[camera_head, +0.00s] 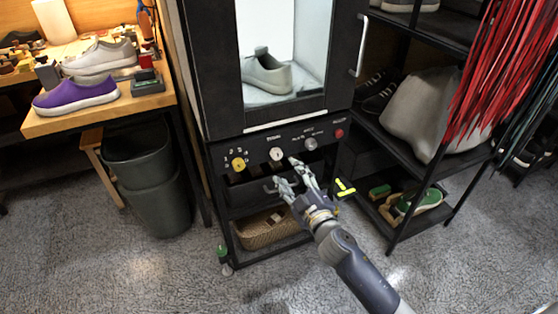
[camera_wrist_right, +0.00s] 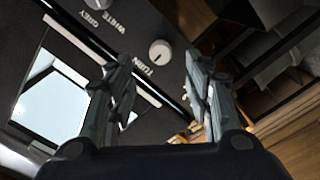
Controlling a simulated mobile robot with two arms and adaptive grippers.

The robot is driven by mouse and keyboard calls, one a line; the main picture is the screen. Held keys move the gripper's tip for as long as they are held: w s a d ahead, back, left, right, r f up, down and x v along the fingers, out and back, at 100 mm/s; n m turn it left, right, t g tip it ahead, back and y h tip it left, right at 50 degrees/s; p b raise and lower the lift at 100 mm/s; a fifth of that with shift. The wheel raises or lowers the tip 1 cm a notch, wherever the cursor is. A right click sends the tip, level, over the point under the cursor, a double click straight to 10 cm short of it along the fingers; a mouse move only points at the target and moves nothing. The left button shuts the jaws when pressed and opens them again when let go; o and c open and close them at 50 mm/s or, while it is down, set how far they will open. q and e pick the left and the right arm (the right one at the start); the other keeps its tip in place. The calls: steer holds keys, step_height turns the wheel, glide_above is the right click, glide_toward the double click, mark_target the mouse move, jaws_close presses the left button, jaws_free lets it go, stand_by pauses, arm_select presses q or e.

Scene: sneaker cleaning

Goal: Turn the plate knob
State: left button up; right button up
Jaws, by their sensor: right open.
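The black control panel (camera_head: 258,147) is on the front of a tall cabinet (camera_head: 217,90). A white knob (camera_head: 277,153) sits in its middle; in the right wrist view the white knob (camera_wrist_right: 160,52) has a label that seems to read "TURN". A second, greyish knob (camera_head: 311,143) is to its right, by "WHITE GREY" lettering in the wrist view. A yellow knob (camera_head: 238,163) is at the left. My right gripper (camera_head: 283,174) is open and empty, just in front of and below the white knob. In the wrist view the knob lies between the fingers (camera_wrist_right: 158,62), apart from them.
A red button (camera_head: 339,133) is at the panel's right end. A grey sneaker (camera_head: 266,73) stands inside the cabinet. A wicker basket (camera_head: 265,230) is on the shelf below. A shoe rack (camera_head: 433,160) stands right, a bin (camera_head: 150,180) and workbench (camera_head: 90,122) left.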

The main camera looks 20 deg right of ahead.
mark_target(278, 157)
steer(key=w, duration=0.7)
steer(key=shift+a+b, duration=0.3)
steer(key=shift+b, duration=0.05)
steer(key=shift+w, duration=0.6)
arm_select(q)
steer(key=r, duration=0.3)
steer(key=shift+w+r, duration=0.1)
steer(key=shift+w, duration=0.15)
arm_select(e)
steer(key=shift+w, duration=0.1)
arm_select(q)
steer(key=shift+s, duration=0.1)
arm_select(e)
steer(key=c, duration=1)
